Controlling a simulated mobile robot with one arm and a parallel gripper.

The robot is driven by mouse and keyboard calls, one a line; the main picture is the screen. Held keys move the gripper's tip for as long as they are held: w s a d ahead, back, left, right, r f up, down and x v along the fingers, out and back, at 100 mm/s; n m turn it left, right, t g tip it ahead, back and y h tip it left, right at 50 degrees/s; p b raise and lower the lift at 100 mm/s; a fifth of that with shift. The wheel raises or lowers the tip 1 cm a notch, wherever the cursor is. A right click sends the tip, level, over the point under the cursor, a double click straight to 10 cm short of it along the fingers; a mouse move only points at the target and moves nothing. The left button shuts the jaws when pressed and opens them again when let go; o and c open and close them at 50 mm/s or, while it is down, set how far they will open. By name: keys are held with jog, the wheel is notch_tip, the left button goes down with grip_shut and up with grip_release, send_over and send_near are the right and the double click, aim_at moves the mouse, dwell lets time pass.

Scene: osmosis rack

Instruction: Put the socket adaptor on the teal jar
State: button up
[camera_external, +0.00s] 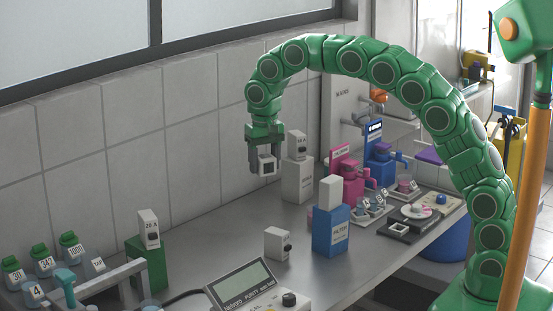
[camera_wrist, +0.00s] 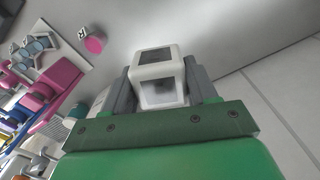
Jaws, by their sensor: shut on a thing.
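My gripper (camera_external: 264,155) is shut on a small white cube-shaped piece with a dark square face (camera_external: 267,165), which looks like the socket adaptor. It hangs in the air above the bench, near the tiled wall. In the wrist view the white piece (camera_wrist: 158,88) sits between the two grey fingers. I cannot tell for certain which thing is the teal jar. Small jars with green lids (camera_external: 70,240) stand at the far left, and a little teal piece (camera_external: 150,306) shows at the bottom edge, partly hidden.
A pale box (camera_external: 297,180) stands behind my gripper. A blue filter block (camera_external: 331,235), a white switch box (camera_external: 277,243), a green block (camera_external: 150,265) and a meter (camera_external: 250,290) stand on the grey bench (camera_external: 215,240). Pink and blue pumps (camera_external: 350,180) are to the right.

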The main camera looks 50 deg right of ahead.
aim_at(265, 156)
notch_tip(265, 156, up, 7)
jog(key=shift+d+r, duration=0.1)
jog(key=shift+r, duration=0.05)
jog(key=s+d+m, duration=0.3)
jog(key=d+m, duration=0.4)
jog(key=d, duration=1.2)
jog(key=s+d+m, duration=0.3)
jog(key=d+m, duration=0.4)
jog(key=d, duration=1.2)
jog(key=w+d+f, duration=0.1)
jog(key=w+f, duration=0.3)
jog(key=w+d+f, duration=0.1)
jog(key=w+f, duration=0.4)
jog(key=w+d+f, duration=0.1)
jog(key=w+f, duration=0.3)
jog(key=f, duration=0.1)
jog(key=shift+w+d+f, duration=0.15)
jog(key=shift+d, duration=0.2)
jog(key=shift+w+f, duration=0.15)
jog(key=shift+f, duration=0.1)
jog(key=shift+f, duration=0.1)
